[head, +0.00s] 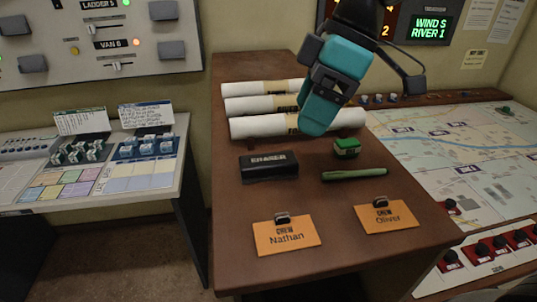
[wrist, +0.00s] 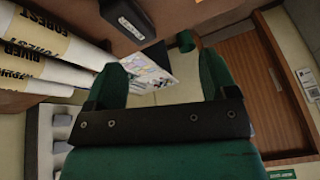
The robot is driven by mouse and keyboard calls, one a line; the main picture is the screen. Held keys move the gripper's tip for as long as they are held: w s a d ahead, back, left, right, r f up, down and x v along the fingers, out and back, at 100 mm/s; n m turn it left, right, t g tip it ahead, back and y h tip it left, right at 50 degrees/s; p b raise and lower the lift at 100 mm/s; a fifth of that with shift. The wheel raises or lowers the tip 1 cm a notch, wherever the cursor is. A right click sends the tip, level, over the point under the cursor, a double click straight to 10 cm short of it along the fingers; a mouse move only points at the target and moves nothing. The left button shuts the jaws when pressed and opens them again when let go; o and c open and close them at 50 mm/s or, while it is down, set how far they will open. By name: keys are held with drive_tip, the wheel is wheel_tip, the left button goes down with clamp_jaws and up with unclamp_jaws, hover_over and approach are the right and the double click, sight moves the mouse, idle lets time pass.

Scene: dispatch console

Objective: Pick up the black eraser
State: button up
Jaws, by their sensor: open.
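The black eraser (head: 269,166) lies on the brown wooden desk (head: 225,215), its white ERASER lettering facing forward. It also shows at the top of the wrist view (wrist: 129,20), beyond the fingertips. My gripper (head: 318,120) is teal with a dark bracket and hangs over the paper rolls, above and to the right of the eraser, apart from it. In the wrist view my gripper's two green fingers (wrist: 160,75) stand well apart with nothing between them. In the head view its fingertips overlap one another.
White paper rolls (head: 262,105) lie behind the eraser. A small green block (head: 346,148) and a green marker (head: 354,174) lie to its right. The desk between eraser and cards is clear. A map table (head: 450,150) adjoins right.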

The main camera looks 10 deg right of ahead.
drive_tip(key=w+r+n, duration=0.3)
drive_tip(key=w, duration=0.2)
drive_tip(key=p, duration=0.3)
hover_over(267, 159)
drive_tip(key=d, duration=0.2)
wheel_tip(267, 159, down, 10)
drive_tip(key=shift+w+a, duration=0.1)
drive_tip(key=p+x, duration=0.2)
drive_tip(key=x, duration=0.3)
drive_tip(key=shift+f+p, duration=0.3)
drive_tip(key=shift+f, duration=0.35)
drive_tip(key=shift+c, duration=0.4)
drive_tip(key=c, duration=1)
